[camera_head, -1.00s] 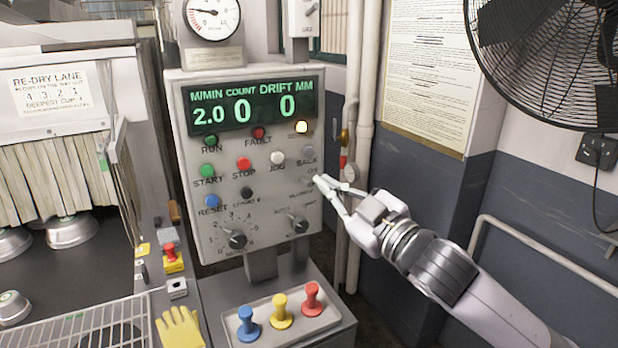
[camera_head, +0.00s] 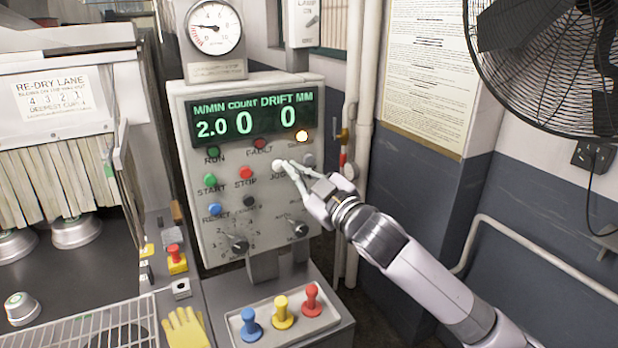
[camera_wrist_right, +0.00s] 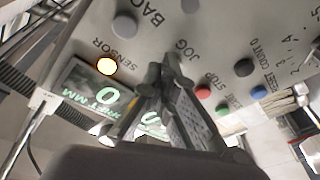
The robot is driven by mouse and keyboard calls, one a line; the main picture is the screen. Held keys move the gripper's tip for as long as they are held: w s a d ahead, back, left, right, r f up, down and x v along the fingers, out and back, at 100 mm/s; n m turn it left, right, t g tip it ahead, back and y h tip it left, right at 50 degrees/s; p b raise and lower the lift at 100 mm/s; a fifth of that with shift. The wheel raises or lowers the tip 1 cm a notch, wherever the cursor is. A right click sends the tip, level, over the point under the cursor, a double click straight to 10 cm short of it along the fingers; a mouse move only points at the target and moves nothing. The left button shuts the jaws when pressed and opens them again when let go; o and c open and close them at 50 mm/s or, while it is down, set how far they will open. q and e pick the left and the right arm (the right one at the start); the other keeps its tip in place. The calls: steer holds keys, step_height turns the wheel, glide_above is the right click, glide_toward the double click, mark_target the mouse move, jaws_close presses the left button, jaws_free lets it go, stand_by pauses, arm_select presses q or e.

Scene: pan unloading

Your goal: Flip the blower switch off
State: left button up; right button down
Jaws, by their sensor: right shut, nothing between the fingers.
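The grey control panel (camera_head: 190,130) stands upright in the middle of the head view. My right gripper (camera_head: 287,166) is shut and empty, with its fingertips at the panel's front by the JOG label. Contact with the panel cannot be told. My left gripper is out of view.
A START button (camera_head: 210,180), a STOP button (camera_head: 246,173) and dark knobs (camera_head: 238,243) share the panel. Blue, yellow and red pegs (camera_head: 283,310) stand below. A black fan (camera_head: 550,70) is at upper right. Pipes run behind my right arm.

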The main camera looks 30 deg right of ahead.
steer(key=d+f, duration=0.2)
steer(key=f, duration=0.1)
steer(key=shift+s+d+f, duration=0.15)
steer(key=shift+s, duration=0.25)
